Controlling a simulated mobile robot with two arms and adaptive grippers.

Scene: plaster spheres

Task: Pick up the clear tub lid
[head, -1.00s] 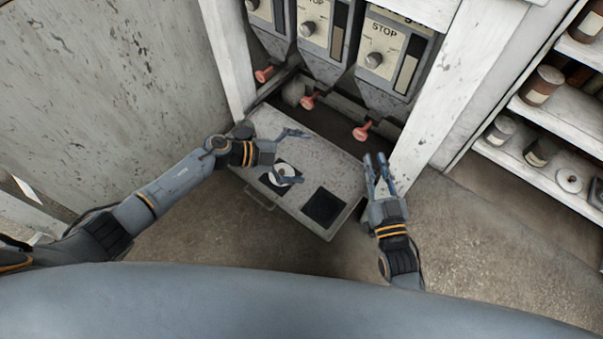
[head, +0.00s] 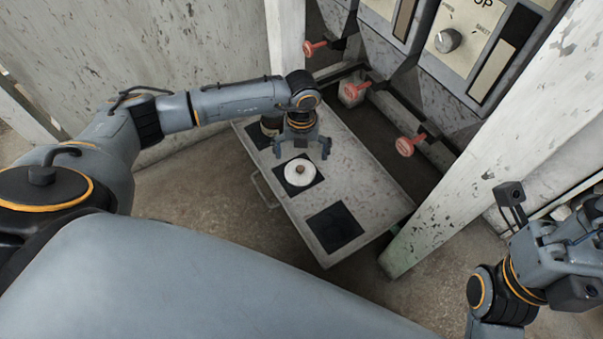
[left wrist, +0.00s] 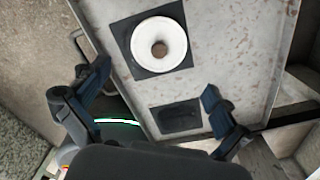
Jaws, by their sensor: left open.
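My left gripper (head: 303,155) is open and empty above the drawer-like tray, fingers pointing down. In the left wrist view its open fingers (left wrist: 150,100) are wide apart. A white disc (head: 292,177) with a brown centre lies flat on a black square; it also shows in the left wrist view (left wrist: 144,50). Another black square (left wrist: 180,118) there bears a faint dark shape, possibly see-through. I cannot clearly make out a clear tub lid. My right gripper (head: 550,245) is at the right edge, away from the tray; its jaws cannot be read.
The grey tray (head: 375,190) sticks out below a cabinet with several red knobs (head: 405,146). A white post (head: 480,150) stands at right.

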